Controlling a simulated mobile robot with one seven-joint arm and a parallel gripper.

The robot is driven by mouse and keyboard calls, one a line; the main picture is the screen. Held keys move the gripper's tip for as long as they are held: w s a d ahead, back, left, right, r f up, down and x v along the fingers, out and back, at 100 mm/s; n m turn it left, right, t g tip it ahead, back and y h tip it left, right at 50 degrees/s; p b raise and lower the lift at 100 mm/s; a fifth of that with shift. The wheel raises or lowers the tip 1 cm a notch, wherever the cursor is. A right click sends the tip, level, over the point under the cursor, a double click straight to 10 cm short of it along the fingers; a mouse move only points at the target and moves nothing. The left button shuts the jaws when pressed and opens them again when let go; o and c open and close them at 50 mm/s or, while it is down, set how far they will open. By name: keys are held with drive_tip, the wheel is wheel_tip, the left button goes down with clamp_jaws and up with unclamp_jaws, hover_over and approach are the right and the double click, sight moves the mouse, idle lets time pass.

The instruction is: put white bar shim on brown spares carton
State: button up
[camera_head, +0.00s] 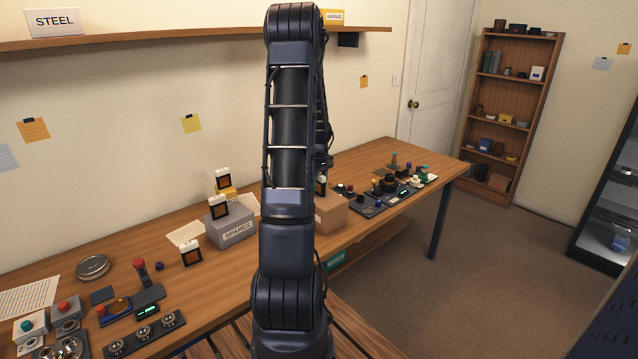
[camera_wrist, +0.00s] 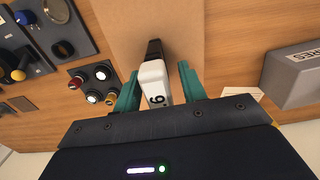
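A white bar shim (camera_wrist: 155,82) with a black far end and a dark numeral stands over the brown carton in the wrist view. In the head view its white top and dark frame (camera_head: 320,184) show partly beside my arm. The brown spares carton (camera_head: 332,213) stands on the bench, partly hidden by my arm; its top (camera_wrist: 190,25) fills the upper middle of the wrist view. My gripper (camera_wrist: 158,85) has its teal fingers on both sides of the shim, with narrow gaps, and looks open. Whether the shim touches the carton top is unclear.
A grey SPARES carton (camera_head: 231,229) stands to the left, with a similar white-topped piece (camera_head: 218,206) on it. Another stands on the bench (camera_head: 191,252). Dark trays with knobs (camera_head: 368,208) lie right of the brown carton. A shelf (camera_head: 160,37) runs above.

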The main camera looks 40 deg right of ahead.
drive_tip(key=shift+r, duration=0.15)
wheel_tip(320, 180, up, 11)
drive_tip(key=shift+r, duration=0.1)
drive_tip(key=shift+a+r, duration=0.1)
drive_tip(key=shift+r, duration=0.4)
drive_tip(key=s+a+r+t, duration=0.1)
drive_tip(key=a+r, duration=0.3)
drive_tip(key=a, duration=0.5)
drive_tip(key=s+a+r, duration=0.1)
drive_tip(key=a+r, duration=0.3)
drive_tip(key=a, duration=0.4)
drive_tip(key=a+r+t, duration=0.1)
drive_tip(key=a+r, duration=0.3)
drive_tip(key=a, duration=0.5)
drive_tip(key=s+a+t, duration=0.2)
drive_tip(key=s+a, duration=1.4)
drive_tip(key=a, duration=0.3)
drive_tip(key=shift+s+t, duration=0.3)
drive_tip(key=shift+s, duration=0.05)
drive_tip(key=shift+o, duration=0.2)
